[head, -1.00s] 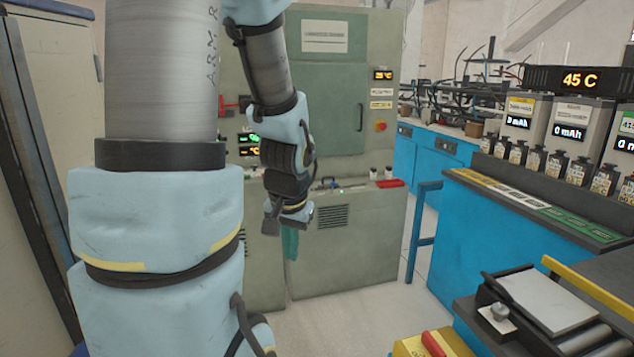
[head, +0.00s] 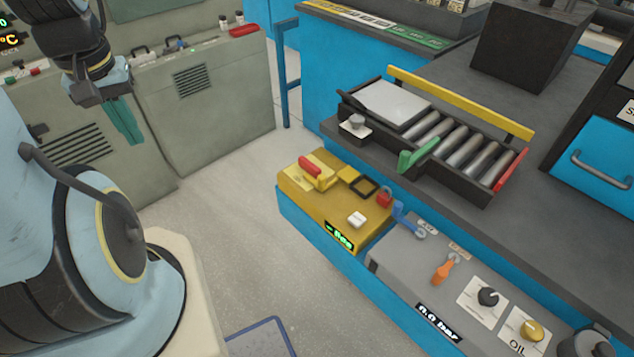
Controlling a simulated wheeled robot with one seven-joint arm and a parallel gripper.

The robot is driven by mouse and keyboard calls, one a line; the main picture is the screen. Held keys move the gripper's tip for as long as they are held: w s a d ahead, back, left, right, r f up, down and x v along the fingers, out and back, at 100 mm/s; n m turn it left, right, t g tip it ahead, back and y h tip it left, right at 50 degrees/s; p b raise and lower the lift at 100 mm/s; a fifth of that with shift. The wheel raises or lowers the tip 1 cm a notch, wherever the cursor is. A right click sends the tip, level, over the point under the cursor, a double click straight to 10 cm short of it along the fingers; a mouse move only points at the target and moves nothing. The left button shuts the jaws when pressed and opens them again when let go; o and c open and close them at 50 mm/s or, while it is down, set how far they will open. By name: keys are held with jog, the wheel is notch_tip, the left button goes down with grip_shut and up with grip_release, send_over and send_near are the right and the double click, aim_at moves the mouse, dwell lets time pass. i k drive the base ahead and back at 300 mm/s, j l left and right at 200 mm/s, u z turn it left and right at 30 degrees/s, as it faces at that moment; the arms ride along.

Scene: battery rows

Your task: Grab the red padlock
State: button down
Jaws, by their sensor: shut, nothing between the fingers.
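The red padlock (head: 384,200) is small. It sits at the right end of the yellow box (head: 335,215), beside a blue hooked part (head: 405,218). A grey shackle seems to rise from it, but fine detail is too small to tell. My gripper (head: 127,128), with teal fingers, hangs at the upper left in front of the grey-green cabinets. It is shut and empty, well apart from the padlock.
A red-handled lever (head: 312,168), a black square frame (head: 364,187) and a white knob (head: 357,219) are on the yellow box. A roller conveyor (head: 440,140) with a green lever stands behind. A grey panel (head: 410,262) with knobs adjoins at right. Floor between is clear.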

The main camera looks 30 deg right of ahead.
aim_at(383, 199)
jog(key=k+l+z, duration=0.1)
jog(key=z, duration=0.35)
jog(key=k+l+z, duration=0.1)
jog(key=z, duration=0.4)
jog(key=k+l, duration=0.05)
